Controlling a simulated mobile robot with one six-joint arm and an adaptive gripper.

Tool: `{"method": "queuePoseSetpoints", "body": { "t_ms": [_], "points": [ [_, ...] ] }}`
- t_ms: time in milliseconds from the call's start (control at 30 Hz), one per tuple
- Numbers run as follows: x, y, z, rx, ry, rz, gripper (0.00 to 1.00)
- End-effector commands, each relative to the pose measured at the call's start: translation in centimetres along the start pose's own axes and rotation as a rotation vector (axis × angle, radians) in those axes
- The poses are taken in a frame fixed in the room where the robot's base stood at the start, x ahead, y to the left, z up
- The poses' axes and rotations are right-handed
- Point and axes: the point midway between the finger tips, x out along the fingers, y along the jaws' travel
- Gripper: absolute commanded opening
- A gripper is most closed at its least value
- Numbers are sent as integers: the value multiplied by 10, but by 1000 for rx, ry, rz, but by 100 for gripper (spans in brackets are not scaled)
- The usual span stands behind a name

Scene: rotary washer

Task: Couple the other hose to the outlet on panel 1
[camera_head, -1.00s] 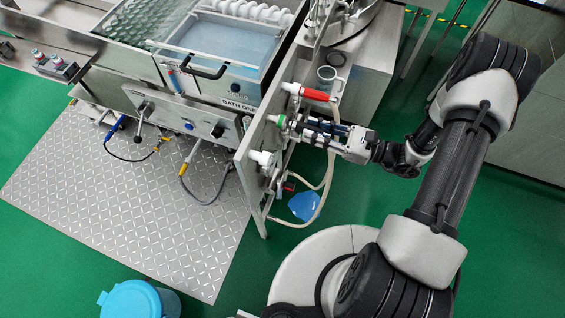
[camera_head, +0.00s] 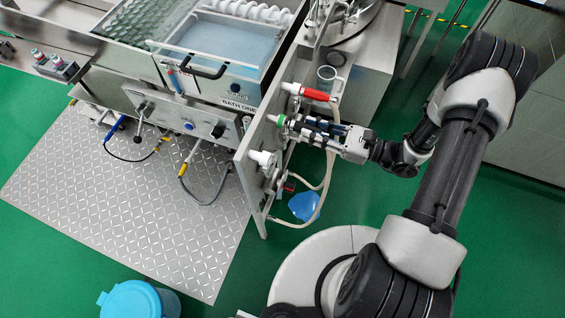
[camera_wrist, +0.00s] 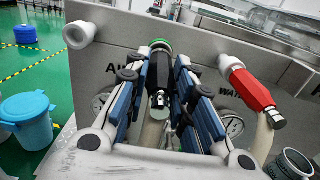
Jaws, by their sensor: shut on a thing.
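My gripper (camera_head: 302,126) is shut on a dark hose coupling (camera_wrist: 158,84), with its blue-padded fingers on either side. The coupling points at the upright metal panel (camera_wrist: 125,53). A green ring (camera_wrist: 160,44) is at its far end, against or very near the panel. The ring also shows in the head view (camera_head: 282,121). I cannot tell whether the coupling is seated. A pale hose (camera_wrist: 153,131) runs back from it, partly hidden by my gripper. A red coupling (camera_head: 317,95) sits on a white port (camera_wrist: 230,66) to the right in the wrist view. A bare white port (camera_wrist: 79,35) is on the left.
Two gauges (camera_wrist: 232,125) are partly hidden behind the fingers. A blue puddle-like patch (camera_head: 304,206) and a hanging hose (camera_head: 322,200) lie below the panel. The bath unit (camera_head: 225,55) is left of the panel. A blue lidded bin (camera_head: 138,300) stands at the front.

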Motion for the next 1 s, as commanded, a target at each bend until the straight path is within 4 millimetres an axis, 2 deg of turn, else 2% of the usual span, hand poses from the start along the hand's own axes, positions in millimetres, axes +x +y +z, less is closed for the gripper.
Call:
{"method": "queuePoseSetpoints", "body": {
  "t_ms": [433,467,800,1000],
  "points": [
    [9,0,0,0,-1,0,0],
    [9,0,0,0,-1,0,25],
    [9,0,0,0,0,0,46],
    [9,0,0,0,0,0,46]
  ]
}}
